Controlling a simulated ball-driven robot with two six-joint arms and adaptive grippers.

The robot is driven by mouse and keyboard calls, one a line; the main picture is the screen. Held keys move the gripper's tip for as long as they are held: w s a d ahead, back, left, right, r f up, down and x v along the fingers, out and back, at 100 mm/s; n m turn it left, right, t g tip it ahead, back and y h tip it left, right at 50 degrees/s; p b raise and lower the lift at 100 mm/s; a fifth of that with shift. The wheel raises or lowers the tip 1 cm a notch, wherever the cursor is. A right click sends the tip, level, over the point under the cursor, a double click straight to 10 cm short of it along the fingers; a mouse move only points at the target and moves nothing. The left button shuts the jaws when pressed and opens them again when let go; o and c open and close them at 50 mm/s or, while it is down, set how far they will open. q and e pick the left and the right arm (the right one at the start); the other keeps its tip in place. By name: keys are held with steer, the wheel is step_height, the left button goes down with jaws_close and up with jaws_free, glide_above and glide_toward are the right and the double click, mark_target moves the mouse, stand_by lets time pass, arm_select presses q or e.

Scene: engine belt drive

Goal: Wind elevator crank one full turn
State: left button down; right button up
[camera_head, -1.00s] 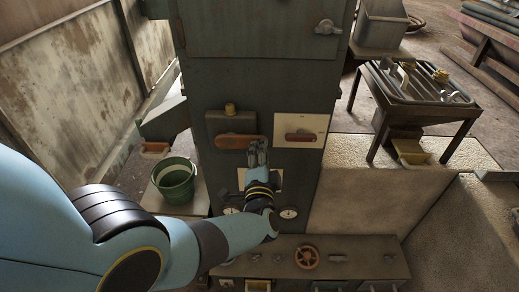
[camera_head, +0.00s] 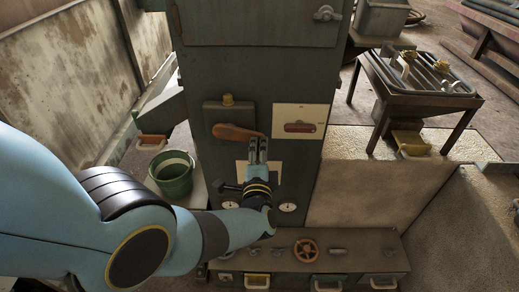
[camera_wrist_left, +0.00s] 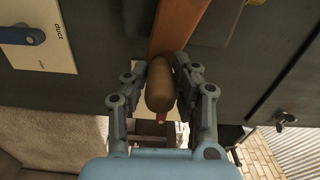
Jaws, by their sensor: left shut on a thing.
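The crank has an orange-brown arm (camera_head: 236,132) on the front of the tall grey cabinet, lying nearly level and dipping slightly to the right. In the left wrist view, its arm (camera_wrist_left: 180,25) runs up from a rounded brown handle (camera_wrist_left: 160,85). My left gripper (camera_head: 257,147) reaches up to the crank's right end. In the wrist view, my left gripper (camera_wrist_left: 160,90) has a finger on each side of the handle and is shut on it. The fingers hide the handle in the head view. My right gripper is not in view.
A cream panel (camera_head: 316,115) with an orange bar sits right of the crank. Below are round gauges and a low bench with a handwheel (camera_head: 306,250). A green bucket (camera_head: 174,181) stands left, and a tray table (camera_head: 419,77) right. A labelled plate (camera_wrist_left: 55,55) shows in the wrist view.

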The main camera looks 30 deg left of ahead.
arm_select(q)
steer(key=c, duration=1.1)
jaws_free()
steer(key=shift+f, duration=0.1)
steer(key=shift+v, duration=3.75)
